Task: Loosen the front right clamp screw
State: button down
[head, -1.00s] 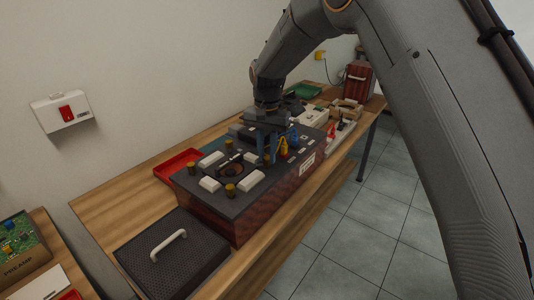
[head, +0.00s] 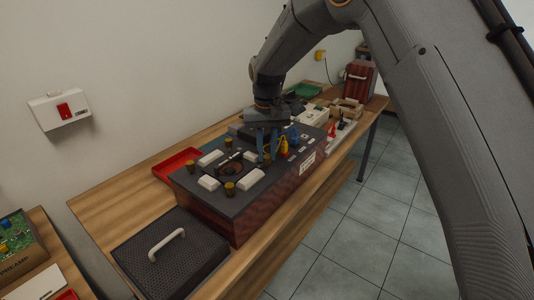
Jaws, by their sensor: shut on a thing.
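The dark chassis (head: 212,200) with reddish sides stands on the wooden bench. Brass-coloured clamp screws stand upright on its top: one at the near edge (head: 229,188), one at the left (head: 191,167) and one at the back (head: 228,143). My gripper (head: 266,158) points down over the right part of the top, its blue-grey fingers shut on a clamp screw there. That screw is mostly hidden between the fingers.
Yellow (head: 284,147) and blue (head: 293,135) parts stand close right of my gripper. A perforated cover with a white handle (head: 166,245) lies at the near left. Floor tiles in front are clear.

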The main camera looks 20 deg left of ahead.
aim_at(266, 156)
jog(key=n, duration=0.4)
jog(key=shift+n+b, duration=0.3)
jog(key=shift+b, duration=0.1)
jog(key=n, duration=0.3)
jog(key=shift+n+b, duration=0.3)
jog(key=n, duration=0.4)
jog(key=shift+b, duration=0.35)
jog(key=shift+n, duration=1.8)
jog(key=shift+r+n, duration=0.1)
jog(key=shift+n, duration=0.2)
jog(key=c, duration=1.6)
grip_release()
jog(key=shift+o, duration=0.2)
jog(key=shift+r+b, duration=1.2)
jog(key=shift+r, duration=2.65)
